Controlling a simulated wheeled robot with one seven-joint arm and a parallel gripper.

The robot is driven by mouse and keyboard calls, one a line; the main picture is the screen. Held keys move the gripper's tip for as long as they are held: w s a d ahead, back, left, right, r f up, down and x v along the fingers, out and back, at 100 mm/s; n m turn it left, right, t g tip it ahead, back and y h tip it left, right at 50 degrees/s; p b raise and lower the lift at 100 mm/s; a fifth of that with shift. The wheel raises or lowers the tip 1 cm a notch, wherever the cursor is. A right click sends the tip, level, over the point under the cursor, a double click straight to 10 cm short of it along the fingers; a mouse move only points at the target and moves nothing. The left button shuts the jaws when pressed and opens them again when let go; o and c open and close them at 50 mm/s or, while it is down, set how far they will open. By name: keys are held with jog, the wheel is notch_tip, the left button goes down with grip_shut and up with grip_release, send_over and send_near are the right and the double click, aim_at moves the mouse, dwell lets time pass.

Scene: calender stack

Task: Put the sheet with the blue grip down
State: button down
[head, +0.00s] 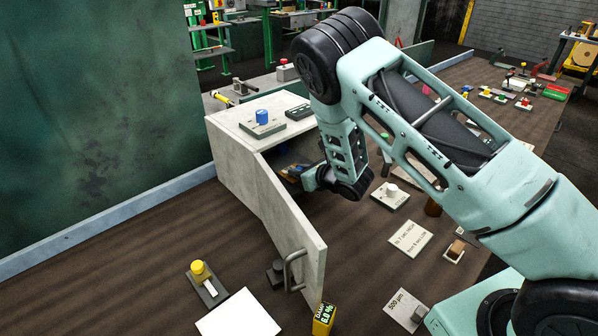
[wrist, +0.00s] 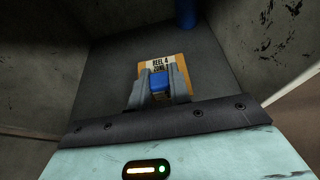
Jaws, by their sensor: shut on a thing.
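In the wrist view my gripper (wrist: 159,84) is shut on the blue grip (wrist: 159,80). An orange-tan sheet (wrist: 181,69) with a white label reading "REEL 4" and a blurred second line shows around and beyond the grip. I cannot tell whether it touches the dark floor below. In the head view my gripper (head: 304,178) reaches into the open front of a pale cabinet (head: 228,170), where a bit of tan shows by the fingers. The blue grip is hidden there.
The cabinet door (head: 290,232) stands open toward the front. A blue cylinder (wrist: 186,14) stands deeper inside the cabinet. A blue-knobbed block (head: 262,122) sits on the cabinet top. Several small items and a yellow meter (head: 323,318) lie on the brown surface.

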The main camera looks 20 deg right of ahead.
jog(key=shift+f, duration=0.55)
jog(key=c, duration=1.3)
grip_release()
jog(key=shift+f, duration=0.1)
jog(key=shift+r, duration=0.2)
jog(key=shift+s+d, duration=0.15)
jog(key=shift+s, duration=0.2)
jog(key=b+v, duration=0.3)
jog(key=v, duration=0.8)
jog(key=shift+s+r+b, duration=0.1)
jog(key=shift+b, duration=0.2)
jog(key=shift+d, duration=0.1)
